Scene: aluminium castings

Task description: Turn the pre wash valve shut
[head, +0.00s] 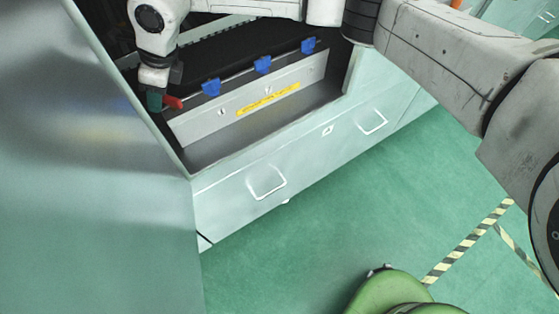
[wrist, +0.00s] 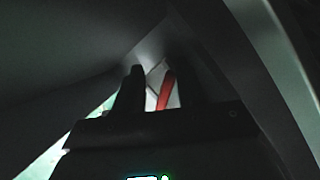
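A red lever (head: 173,102), which looks like the valve handle, sits at the left inside the open machine bay. A dark green part lies just left of it; I cannot tell whether it is the valve body. My gripper (head: 163,90) points down at this lever from above. In the wrist view the red lever (wrist: 166,92) shows between the two dark fingers of my gripper (wrist: 161,80). The fingers are apart, with a gap on the lever's left side. The lever is close to the right finger; contact cannot be told. No valve label is readable.
The bay has a grey metal panel (head: 204,122) with a yellow label (head: 268,98) and blue clips (head: 263,65) along its top. A pale sheet-metal wall (head: 90,170) stands close at left. Green floor (head: 300,260) lies clear in front of the machine.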

